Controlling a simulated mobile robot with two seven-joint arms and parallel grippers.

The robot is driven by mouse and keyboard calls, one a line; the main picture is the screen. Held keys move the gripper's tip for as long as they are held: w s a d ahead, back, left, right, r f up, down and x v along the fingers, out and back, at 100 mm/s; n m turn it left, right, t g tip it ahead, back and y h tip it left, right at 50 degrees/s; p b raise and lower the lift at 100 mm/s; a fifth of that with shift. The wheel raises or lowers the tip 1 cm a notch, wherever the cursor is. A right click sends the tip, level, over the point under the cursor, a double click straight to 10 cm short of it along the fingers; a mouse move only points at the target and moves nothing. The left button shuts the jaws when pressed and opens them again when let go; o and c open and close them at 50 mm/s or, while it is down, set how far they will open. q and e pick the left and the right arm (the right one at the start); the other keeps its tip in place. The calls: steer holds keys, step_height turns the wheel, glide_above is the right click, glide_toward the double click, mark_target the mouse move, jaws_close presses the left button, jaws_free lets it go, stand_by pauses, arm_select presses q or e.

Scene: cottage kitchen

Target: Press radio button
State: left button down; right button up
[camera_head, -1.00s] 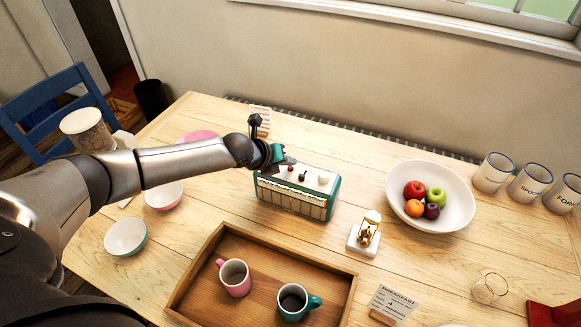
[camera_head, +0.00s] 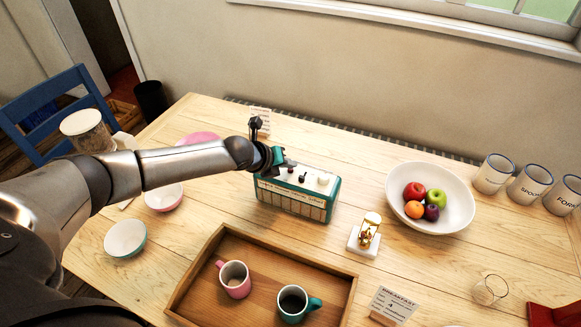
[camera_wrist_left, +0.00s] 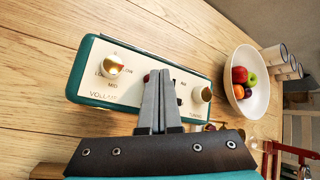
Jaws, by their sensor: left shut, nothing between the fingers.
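The radio (camera_head: 297,198) is a teal box with a cream top, standing on the wooden table. In the left wrist view the shut fingers (camera_wrist_left: 161,75) reach over the middle of the panel, between two brass knobs. A red button (camera_wrist_left: 147,77) shows just beside the fingertips, partly hidden by them. I cannot tell whether they touch it. My right gripper is not in view.
A wooden tray (camera_head: 212,254) with a pink mug (camera_head: 235,279) and a teal mug (camera_head: 293,303) lies in front of the radio. A white fruit bowl (camera_head: 458,205) and a gold ornament (camera_head: 368,230) stand to the right. Bowls stand to the left.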

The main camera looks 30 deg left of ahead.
arm_select(q)
steer(key=shift+r, duration=0.3)
step_height(320, 180, up, 6)
steer(key=p, duration=0.5)
steer(key=shift+p, duration=0.4)
